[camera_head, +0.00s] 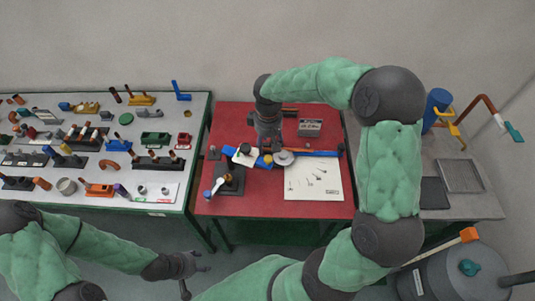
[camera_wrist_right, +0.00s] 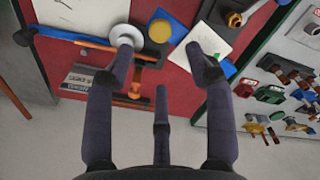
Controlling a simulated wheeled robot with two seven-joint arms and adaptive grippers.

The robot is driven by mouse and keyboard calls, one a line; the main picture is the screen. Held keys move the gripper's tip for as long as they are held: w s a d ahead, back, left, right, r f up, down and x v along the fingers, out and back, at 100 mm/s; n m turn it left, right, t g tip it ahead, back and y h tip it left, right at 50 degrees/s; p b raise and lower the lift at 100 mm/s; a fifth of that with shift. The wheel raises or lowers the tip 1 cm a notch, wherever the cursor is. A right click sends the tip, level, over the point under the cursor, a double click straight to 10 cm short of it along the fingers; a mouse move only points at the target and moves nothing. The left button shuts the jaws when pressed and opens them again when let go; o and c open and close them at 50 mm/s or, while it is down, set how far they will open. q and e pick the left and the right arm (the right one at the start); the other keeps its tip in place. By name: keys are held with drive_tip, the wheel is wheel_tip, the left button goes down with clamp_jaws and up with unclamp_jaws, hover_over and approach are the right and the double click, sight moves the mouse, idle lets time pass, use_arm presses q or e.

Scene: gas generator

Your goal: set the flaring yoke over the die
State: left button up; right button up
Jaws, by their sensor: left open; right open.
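A long blue bar (camera_head: 318,153) lies across the red table and may be the die. It also shows in the right wrist view (camera_wrist_right: 52,33). A grey disc-shaped part (camera_head: 284,158) sits by the bar, clearer in the right wrist view (camera_wrist_right: 127,34). An orange and dark piece (camera_wrist_right: 120,91) lies beside the labelled box; I cannot tell which part is the yoke. My right gripper (camera_head: 268,148) hangs over the table, open and empty; its fingers (camera_wrist_right: 160,55) spread above the disc and a yellow round part (camera_wrist_right: 158,31). My left gripper (camera_head: 190,268) is open and empty, in front of the table.
A dark stand (camera_head: 230,180) is at the red table's left. A white sheet (camera_head: 312,185) lies at the right front, a labelled box (camera_head: 310,127) at the back. The left table (camera_head: 150,105) is crowded with parts. A grey bench (camera_head: 470,205) stands right.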

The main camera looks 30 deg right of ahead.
sight(268, 158)
wheel_tip(268, 158, down, 9)
drive_tip(key=shift+r+b, duration=0.2)
drive_tip(key=shift+b, duration=0.2)
clamp_jaws()
